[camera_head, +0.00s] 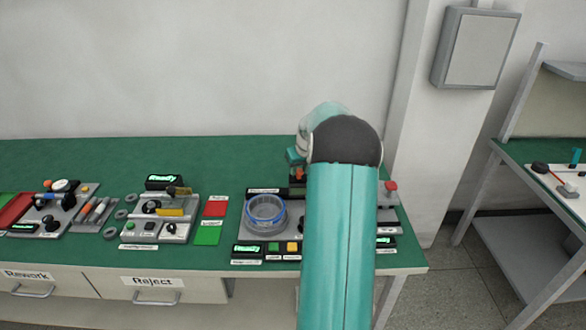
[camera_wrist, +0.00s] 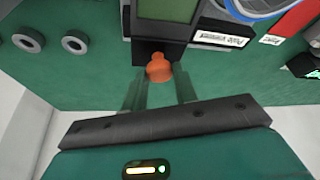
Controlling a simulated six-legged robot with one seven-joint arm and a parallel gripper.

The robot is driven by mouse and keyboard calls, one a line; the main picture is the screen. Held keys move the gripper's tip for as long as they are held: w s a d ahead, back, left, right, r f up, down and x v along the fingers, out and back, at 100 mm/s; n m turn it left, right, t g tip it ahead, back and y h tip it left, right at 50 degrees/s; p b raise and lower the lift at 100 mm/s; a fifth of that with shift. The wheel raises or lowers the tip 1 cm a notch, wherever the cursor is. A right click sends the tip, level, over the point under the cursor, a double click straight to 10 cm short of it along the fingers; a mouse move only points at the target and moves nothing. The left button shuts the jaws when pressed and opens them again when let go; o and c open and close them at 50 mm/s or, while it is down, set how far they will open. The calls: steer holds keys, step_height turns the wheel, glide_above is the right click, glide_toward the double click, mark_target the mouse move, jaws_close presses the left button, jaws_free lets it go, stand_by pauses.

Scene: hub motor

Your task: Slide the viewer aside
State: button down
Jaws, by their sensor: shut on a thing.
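The viewer, a black housing with a grey-green screen (camera_wrist: 167,10), stands at the top middle of the wrist view. An orange knob (camera_wrist: 158,68) sticks out from its near side. My gripper (camera_wrist: 159,84) has its two teal fingers on either side of this knob and is shut on it. In the head view the orange knob (camera_head: 299,174) shows just left of my arm, below the teal gripper end (camera_head: 295,157). My arm hides most of the viewer there.
A red button (camera_head: 390,186) is to the right. Other fixtures (camera_head: 160,215) and red and green pads (camera_head: 212,220) lie further left. The green bench top (camera_head: 200,160) is clear behind.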

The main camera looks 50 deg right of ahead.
steer(key=shift+s+d, duration=0.2)
steer(key=shift+s, duration=0.05)
steer(key=c, duration=1.1)
jaws_free()
steer(key=shift+s, duration=0.1)
steer(key=shift+a+r, duration=0.1)
steer(key=shift+r, duration=0.4)
steer(key=v, duration=1.2)
steer(key=shift+a+r, duration=0.1)
steer(key=shift+r, duration=0.3)
